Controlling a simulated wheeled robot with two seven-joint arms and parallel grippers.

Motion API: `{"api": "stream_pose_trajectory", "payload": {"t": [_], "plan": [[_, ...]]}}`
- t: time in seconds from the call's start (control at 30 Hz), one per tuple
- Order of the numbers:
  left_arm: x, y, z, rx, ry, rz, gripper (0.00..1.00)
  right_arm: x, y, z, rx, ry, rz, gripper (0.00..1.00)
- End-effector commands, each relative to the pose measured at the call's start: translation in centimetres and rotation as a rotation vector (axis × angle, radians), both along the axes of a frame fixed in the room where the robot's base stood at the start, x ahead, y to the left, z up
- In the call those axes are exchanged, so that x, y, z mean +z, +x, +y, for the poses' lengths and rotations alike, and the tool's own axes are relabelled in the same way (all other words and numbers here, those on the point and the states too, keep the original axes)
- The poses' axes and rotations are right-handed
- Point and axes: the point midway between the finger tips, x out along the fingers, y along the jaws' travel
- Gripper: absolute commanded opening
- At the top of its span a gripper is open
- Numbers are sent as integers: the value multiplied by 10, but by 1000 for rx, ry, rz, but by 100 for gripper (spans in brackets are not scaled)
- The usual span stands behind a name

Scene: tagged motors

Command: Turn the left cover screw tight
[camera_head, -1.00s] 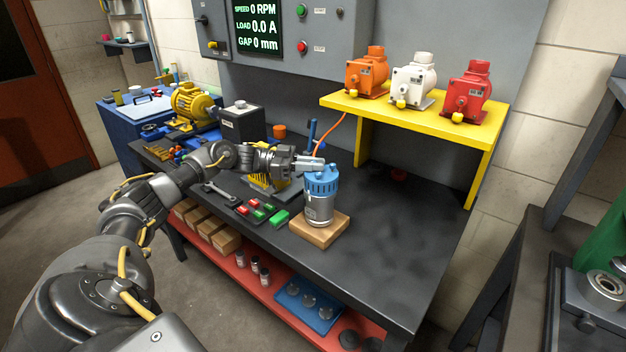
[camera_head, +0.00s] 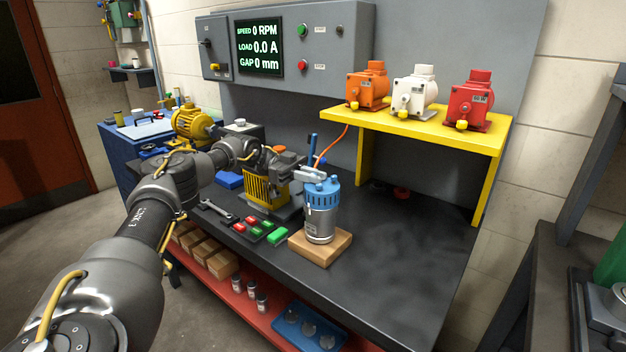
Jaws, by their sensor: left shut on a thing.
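A motor with a silver body (camera_head: 320,223) and a ribbed blue cover (camera_head: 323,197) stands upright on a wooden block (camera_head: 321,246) on the dark bench. My left gripper (camera_head: 312,174) reaches in from the left at the cover's top left side. Its fingers are shut on the left cover screw, which they hide almost wholly. A small knob (camera_head: 334,179) shows on the right part of the cover's top. My right gripper is not in view.
Orange (camera_head: 368,87), white (camera_head: 415,90) and red (camera_head: 472,100) motors stand on a yellow shelf (camera_head: 420,127). A wrench (camera_head: 216,211) and a tray of red and green pieces (camera_head: 259,228) lie left of the block. The bench right of it is clear.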

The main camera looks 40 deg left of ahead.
Motion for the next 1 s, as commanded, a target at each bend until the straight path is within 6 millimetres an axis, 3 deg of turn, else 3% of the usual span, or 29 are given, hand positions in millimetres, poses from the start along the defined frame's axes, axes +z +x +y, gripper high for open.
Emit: {"api": "stream_pose_trajectory", "payload": {"t": [0.63,0.67,0.8,1.0], "plan": [[3,0,1,-28,-2,-5,0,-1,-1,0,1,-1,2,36],[3,0,1,-28,-2,-5,16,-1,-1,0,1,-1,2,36],[2,0,1,-28,-2,-3,33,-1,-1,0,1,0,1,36],[1,0,0,-28,-1,-1,33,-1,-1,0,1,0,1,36]]}}
